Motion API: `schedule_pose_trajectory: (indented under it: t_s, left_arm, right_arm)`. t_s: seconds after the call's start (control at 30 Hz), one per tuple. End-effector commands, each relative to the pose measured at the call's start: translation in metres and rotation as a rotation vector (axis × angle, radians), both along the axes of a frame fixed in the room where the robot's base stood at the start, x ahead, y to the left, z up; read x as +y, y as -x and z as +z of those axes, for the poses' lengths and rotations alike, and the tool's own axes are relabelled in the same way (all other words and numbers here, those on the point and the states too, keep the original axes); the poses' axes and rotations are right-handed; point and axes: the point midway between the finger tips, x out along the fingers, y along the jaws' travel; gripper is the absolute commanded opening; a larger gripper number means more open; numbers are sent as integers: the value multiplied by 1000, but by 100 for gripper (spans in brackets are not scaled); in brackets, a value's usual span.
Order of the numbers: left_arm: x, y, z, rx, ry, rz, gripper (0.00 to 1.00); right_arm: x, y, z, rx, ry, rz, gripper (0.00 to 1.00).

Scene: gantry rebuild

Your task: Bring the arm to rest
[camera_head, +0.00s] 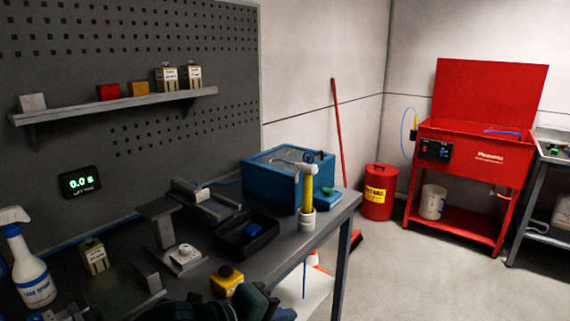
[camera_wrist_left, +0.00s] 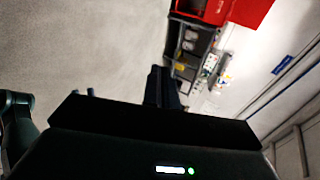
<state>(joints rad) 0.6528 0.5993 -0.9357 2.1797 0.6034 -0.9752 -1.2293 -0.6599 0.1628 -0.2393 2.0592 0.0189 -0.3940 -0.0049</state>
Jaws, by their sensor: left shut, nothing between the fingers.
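My left gripper (camera_wrist_left: 160,88) shows in the left wrist view as a dark body with its two fingers together. It is shut with nothing between the fingers, and it is clear of any surface that I can make out. At the bottom edge of the head view a dark, rounded part (camera_head: 245,304) shows, probably one of my arm links. It is close to the front edge of the workbench (camera_head: 285,252). My right gripper is not in view.
The bench carries a blue box (camera_head: 268,183), a yellow-handled hammer (camera_head: 307,193) in a holder, a black tray (camera_head: 232,246), a yellow-black block (camera_head: 227,281) and a spray bottle (camera_head: 30,268). A red parts washer (camera_head: 470,155) and red bin (camera_head: 378,205) stand behind open floor.

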Motion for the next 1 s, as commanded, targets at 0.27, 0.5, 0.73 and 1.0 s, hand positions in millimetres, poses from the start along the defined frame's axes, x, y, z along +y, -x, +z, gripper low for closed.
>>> schedule_pose_trajectory:
  t_s: [0.27, 0.5, 0.73, 1.0]
  left_arm:
    - [56, 6, -88, 336, 368, 429, 0]
    - [129, 48, -174, 560, 610, 814, 0]
    - [183, 100, -225, 667, 722, 1052, 0]
    - [217, 150, -255, 742, 825, 1231, 0]
  right_arm:
    - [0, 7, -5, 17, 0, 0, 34]
    - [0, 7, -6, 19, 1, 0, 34]
    - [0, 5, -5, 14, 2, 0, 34]
    - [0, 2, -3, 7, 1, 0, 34]
